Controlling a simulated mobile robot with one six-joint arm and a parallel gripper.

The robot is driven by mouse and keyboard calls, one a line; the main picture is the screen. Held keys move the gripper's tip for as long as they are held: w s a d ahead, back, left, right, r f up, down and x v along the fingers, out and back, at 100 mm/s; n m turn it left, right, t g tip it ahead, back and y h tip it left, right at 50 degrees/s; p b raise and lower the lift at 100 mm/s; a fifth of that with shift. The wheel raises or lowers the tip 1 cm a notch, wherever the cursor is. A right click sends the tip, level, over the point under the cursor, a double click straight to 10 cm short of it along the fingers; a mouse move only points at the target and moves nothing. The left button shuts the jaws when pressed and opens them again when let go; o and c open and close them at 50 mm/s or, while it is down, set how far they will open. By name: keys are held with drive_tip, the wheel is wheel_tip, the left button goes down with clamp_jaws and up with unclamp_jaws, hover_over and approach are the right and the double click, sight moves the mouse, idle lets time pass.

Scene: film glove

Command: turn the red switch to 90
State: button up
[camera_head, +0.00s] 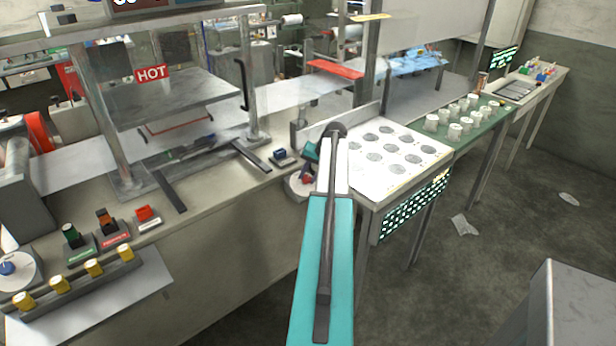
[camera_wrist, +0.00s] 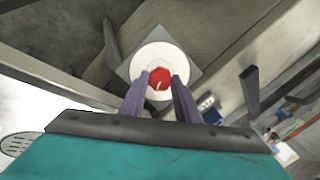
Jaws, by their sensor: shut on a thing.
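The red switch (camera_wrist: 158,79) shows in the wrist view as a round red knob with a pale pointer mark, in the middle of a white round dial on a grey square plate. My gripper (camera_wrist: 160,84) has its two purple-grey fingers on either side of the knob and is shut on it. The dial's numbers are too small to read. In the head view my gripper is largely hidden behind my teal arm, and the white dial (camera_head: 297,187) shows partly beside it with a bit of red.
A small blue switch (camera_head: 280,154) sits just left of the dial. A white panel with grey discs (camera_head: 394,158) stands right of my arm. A press marked HOT (camera_head: 152,74) and several red, orange and green switches stand to the left. The floor at lower right is mostly clear.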

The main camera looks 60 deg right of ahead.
drive_tip(key=m, duration=0.5)
drive_tip(key=shift+s+t, duration=0.1)
drive_tip(key=shift+t, duration=0.2)
drive_tip(key=o, duration=1)
drive_tip(key=shift+o, duration=0.2)
drive_tip(key=b+v, duration=0.2)
drive_tip(key=v, duration=1.1)
drive_tip(key=shift+s+r, duration=0.25)
drive_tip(key=shift+w, duration=0.1)
